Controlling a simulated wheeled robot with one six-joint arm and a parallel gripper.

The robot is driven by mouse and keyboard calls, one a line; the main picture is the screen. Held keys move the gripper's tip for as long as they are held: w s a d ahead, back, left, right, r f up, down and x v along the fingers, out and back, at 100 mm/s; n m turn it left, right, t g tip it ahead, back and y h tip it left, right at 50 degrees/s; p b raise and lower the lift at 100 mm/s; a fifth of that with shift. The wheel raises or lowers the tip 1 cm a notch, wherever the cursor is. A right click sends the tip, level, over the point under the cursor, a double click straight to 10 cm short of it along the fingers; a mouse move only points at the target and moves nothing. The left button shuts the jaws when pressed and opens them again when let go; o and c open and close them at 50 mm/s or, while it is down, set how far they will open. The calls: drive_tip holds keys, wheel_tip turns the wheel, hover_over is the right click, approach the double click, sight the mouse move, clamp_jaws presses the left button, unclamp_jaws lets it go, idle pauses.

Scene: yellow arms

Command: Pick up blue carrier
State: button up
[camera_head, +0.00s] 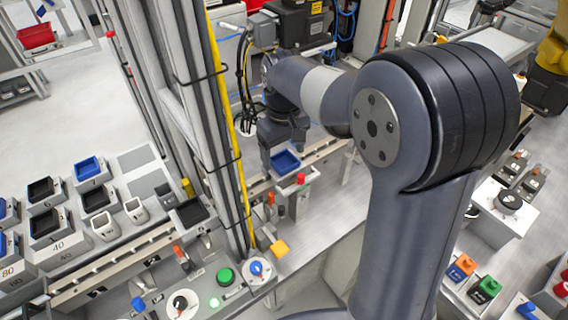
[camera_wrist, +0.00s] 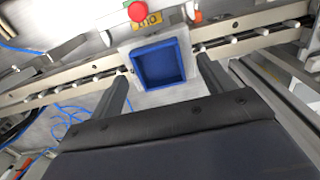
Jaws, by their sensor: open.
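The blue carrier (camera_wrist: 160,64) is a square, open-topped tray with a blue inside and a pale outer rim. It sits at the conveyor rail in the wrist view, just beyond and between my fingers. It also shows in the head view (camera_head: 285,161), below my arm's end. In the head view my gripper (camera_head: 272,160) hangs close beside the carrier, partly hidden by my wrist.
A red button (camera_head: 301,178) stands close to the carrier and also shows in the wrist view (camera_wrist: 137,11). The conveyor rail (camera_wrist: 60,84) runs past the carrier. A post with a yellow cable (camera_head: 222,110) stands left of my arm. Several other carriers (camera_head: 88,168) sit at the left.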

drive_tip(key=shift+f, duration=0.8)
drive_tip(key=shift+c, duration=0.4)
drive_tip(key=c, duration=1.2)
